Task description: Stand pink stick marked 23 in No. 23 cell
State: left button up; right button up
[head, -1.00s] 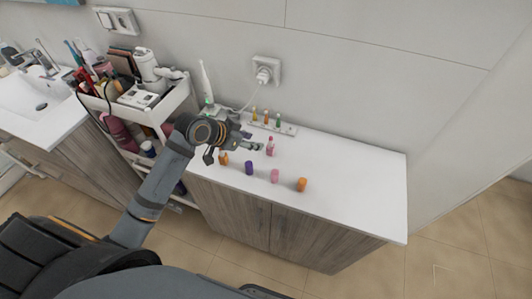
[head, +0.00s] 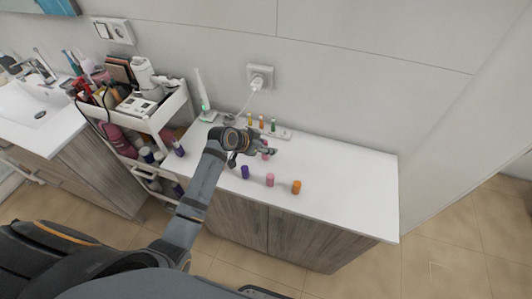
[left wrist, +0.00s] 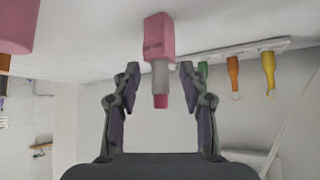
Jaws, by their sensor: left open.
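The pink stick (head: 265,155) stands upright on the white counter and is partly hidden by my left gripper (head: 269,151) in the head view. In the left wrist view, where the scene is upside down, the pink stick (left wrist: 160,42) has a pink base, grey collar and darker pink tip. Marks on its base are too small to read. My left gripper (left wrist: 160,84) is open, with the stick lined up between its fingers; I see no grip. The white rack (head: 284,134) behind holds yellow, orange and green sticks; its cell numbers are unreadable. My right gripper is not in view.
A white charging toothbrush (head: 202,92) stands at the back left. A loaded cart (head: 150,122) is at the left. The counter's right side is clear.

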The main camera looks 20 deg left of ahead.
pick_arm(q)
jog(key=shift+a, duration=0.1)
jog(key=c, duration=0.6)
jog(key=shift+c, duration=1.2)
grip_shut()
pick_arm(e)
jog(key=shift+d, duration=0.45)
pick_arm(q)
jog(key=shift+r, duration=0.1)
jog(key=shift+r+b, duration=0.25)
jog(key=shift+b, duration=0.05)
jog(key=r, duration=0.1)
jog(key=r+b, duration=0.1)
jog(key=r, duration=0.1)
jog(key=shift+s+r, duration=0.1)
jog(key=shift+s, duration=0.3)
jog(key=s+d+r+b, duration=0.1)
jog(key=s+r+b, duration=0.2)
jog(key=s+r, duration=0.6)
jog(key=s, duration=0.4)
jog(key=shift+s+d, duration=0.15)
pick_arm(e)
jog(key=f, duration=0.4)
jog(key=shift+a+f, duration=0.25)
